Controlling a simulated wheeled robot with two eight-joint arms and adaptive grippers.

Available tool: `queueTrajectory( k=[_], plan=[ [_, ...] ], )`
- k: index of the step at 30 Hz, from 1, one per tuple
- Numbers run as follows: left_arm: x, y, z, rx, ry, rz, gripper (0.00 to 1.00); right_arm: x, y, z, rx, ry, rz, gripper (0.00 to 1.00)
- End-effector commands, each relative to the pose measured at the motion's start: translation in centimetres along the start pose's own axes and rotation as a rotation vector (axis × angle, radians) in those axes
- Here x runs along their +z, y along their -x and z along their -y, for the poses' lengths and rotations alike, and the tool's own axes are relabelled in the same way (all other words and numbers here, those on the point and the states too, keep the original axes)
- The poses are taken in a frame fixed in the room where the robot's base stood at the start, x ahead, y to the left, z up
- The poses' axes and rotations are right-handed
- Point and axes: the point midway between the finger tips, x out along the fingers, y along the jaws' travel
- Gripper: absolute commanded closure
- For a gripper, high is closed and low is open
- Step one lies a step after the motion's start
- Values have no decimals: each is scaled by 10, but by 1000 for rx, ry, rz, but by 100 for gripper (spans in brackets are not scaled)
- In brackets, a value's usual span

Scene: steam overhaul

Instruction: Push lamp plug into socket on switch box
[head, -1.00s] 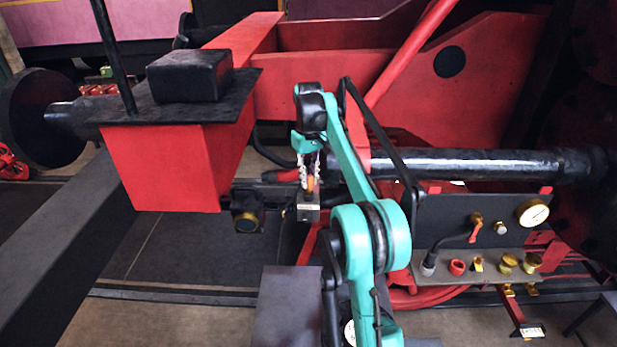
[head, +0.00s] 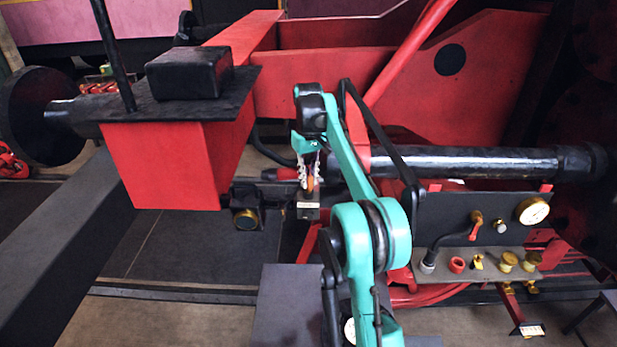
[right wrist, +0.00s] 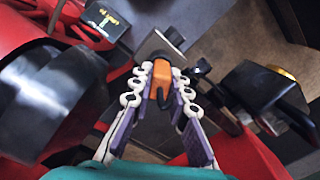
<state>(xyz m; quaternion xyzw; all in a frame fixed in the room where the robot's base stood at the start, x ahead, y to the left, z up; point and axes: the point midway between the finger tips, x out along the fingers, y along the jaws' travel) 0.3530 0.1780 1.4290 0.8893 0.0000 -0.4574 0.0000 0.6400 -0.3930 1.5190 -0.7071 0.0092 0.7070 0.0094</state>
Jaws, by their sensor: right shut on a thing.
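The orange lamp plug (right wrist: 161,82) is between the fingertips of my right gripper (head: 310,184), which is shut on it. A short dark piece of cable shows at the plug's rear in the right wrist view. The grey switch box (head: 308,206) is just below the fingertips; it also shows in the right wrist view (right wrist: 158,46). The plug's front end is at the box face. The socket is hidden behind the plug and fingers, so I cannot tell how deep the plug sits. The black lamp with a brass ring (head: 246,220) is left of the box. My left gripper is not in view.
A red tank (head: 165,165) stands left of my gripper, and a black pipe (head: 470,163) runs to the right. A panel with a gauge (head: 532,211), valves and a cable is at the right. A dark beam (head: 60,240) crosses the lower left.

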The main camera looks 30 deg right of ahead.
Motion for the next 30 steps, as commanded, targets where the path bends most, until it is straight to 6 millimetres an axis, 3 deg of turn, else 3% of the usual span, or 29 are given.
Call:
queueTrajectory(
  k=[16,17,19,30],
  plan=[
    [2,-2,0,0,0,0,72,0,-6,0,0,0,0,100],
    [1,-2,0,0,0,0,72,0,-6,0,0,0,0,79],
    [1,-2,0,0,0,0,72,0,-5,0,0,0,0,60],
    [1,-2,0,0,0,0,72,0,-2,0,0,0,0,60]
  ],
)
